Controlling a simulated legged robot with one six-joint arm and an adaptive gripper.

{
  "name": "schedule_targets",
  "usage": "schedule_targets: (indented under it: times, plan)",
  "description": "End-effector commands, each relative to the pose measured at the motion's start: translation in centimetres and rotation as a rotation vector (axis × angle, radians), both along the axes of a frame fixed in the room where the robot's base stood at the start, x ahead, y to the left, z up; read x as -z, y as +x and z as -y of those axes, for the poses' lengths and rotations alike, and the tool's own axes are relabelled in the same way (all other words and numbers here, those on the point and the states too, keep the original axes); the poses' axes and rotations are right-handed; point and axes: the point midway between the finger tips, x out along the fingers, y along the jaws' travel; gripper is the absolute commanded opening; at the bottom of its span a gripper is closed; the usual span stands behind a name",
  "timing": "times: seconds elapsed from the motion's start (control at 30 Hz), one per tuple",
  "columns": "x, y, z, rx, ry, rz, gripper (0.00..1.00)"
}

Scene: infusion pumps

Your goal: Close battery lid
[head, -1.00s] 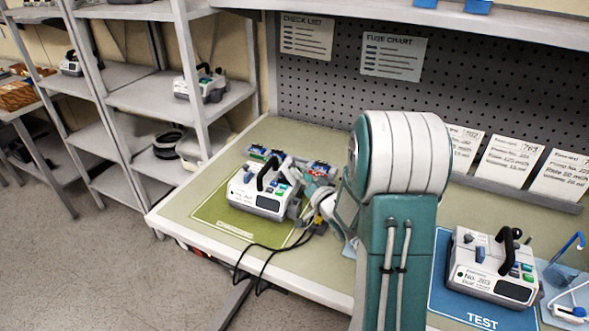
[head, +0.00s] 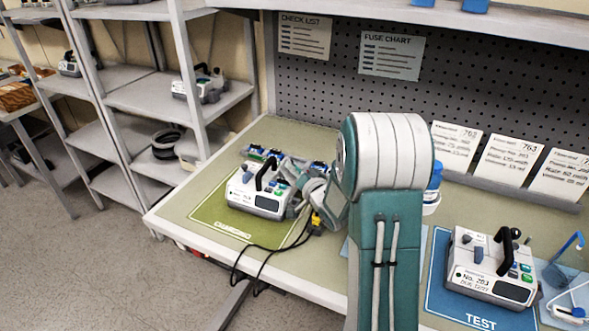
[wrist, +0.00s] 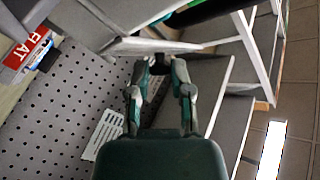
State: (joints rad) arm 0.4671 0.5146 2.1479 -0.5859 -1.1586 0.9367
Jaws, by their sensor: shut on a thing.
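A white pump with a black handle (head: 258,199) stands on the green charging mat (head: 209,218) at the left of the bench. My gripper (wrist: 160,66) is at the pump's right side, partly hidden behind my arm in the head view. In the wrist view its fingers are shut on the edge of a pale flap, which looks like the battery lid (wrist: 138,46). The lid's hinge and the battery opening are hidden.
A second pump (head: 492,268) stands on the blue TEST mat (head: 452,300) at right. Blue-topped batteries (head: 266,153) lie behind the first pump. A red FLAT label (wrist: 27,50) shows in the wrist view. Black cables (head: 262,247) hang over the bench's front edge.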

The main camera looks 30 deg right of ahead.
Motion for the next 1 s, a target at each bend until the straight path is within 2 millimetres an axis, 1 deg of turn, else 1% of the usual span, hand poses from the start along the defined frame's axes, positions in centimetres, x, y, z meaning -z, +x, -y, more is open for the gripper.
schedule_targets:
  times: [0.17,0.37,0.6,1.0]
  plan:
    - [-0.1,0.2,-0.1,0.0,-0.025,-0.024,0.0]
    - [-0.2,0.6,-0.5,-0.001,-0.095,-0.102,0.0]
    - [0.0,1.4,-1.1,-0.002,-0.229,-0.259,0.0]
    - [1.0,2.6,-2.2,-0.004,-0.459,-0.53,0.0]
